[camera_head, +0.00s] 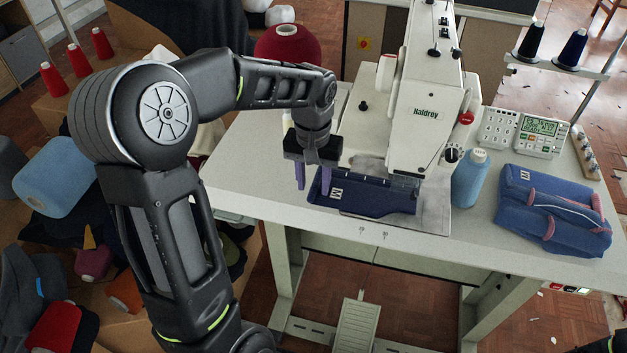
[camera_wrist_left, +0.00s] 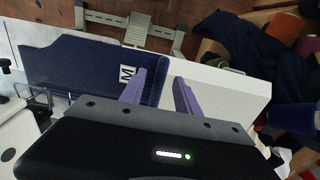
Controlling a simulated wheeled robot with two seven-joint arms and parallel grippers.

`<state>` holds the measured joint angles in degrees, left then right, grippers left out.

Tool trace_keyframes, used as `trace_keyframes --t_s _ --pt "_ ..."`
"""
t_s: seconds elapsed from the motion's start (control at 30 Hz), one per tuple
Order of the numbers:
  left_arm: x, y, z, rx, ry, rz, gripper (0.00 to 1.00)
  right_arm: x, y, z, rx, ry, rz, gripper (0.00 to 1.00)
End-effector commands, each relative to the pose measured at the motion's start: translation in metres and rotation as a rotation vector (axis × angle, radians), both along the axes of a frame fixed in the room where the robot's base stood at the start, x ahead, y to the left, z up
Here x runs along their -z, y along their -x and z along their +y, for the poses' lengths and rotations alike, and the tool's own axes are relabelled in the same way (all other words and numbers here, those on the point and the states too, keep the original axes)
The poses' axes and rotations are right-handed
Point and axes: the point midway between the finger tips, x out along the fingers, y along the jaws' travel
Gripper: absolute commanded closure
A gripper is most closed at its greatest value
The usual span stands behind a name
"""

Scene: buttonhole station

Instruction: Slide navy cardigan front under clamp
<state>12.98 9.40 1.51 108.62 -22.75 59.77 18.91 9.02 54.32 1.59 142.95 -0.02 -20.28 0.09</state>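The navy cardigan front (camera_head: 372,198), with a white M label, lies flat on the machine's work surface; it also shows in the left wrist view (camera_wrist_left: 75,68). Its right end reaches the clamp (camera_head: 404,182) below the sewing head. I cannot tell whether any cloth lies beneath the clamp. My left gripper (camera_head: 314,178) is at the cloth's left end, purple fingers pointing down. In the left wrist view the fingers (camera_wrist_left: 163,84) are apart, one over the cloth and one past its edge, gripping nothing visible. My right gripper is out of view.
The white sewing machine (camera_head: 425,100) stands behind the cloth. A blue bottle (camera_head: 470,180) stands right of the clamp, then a folded navy garment (camera_head: 553,205) with pink pieces. A control panel (camera_head: 538,130) sits at the back right. The table's front strip (camera_head: 300,222) is clear.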

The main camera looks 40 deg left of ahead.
Motion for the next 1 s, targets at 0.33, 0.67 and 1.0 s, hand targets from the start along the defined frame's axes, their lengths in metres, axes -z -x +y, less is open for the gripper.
trace_keyframes --t_s 0.33,0.67,1.0 --pt "-0.003 0.000 0.000 0.000 0.000 -0.001 0.59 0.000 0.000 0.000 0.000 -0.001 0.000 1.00" --pt "-0.047 -0.001 0.001 0.000 -0.002 -0.005 0.59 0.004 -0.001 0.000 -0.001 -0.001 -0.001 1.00" --pt "-0.078 0.000 0.000 0.000 0.000 0.000 0.59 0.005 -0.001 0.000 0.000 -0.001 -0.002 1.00"
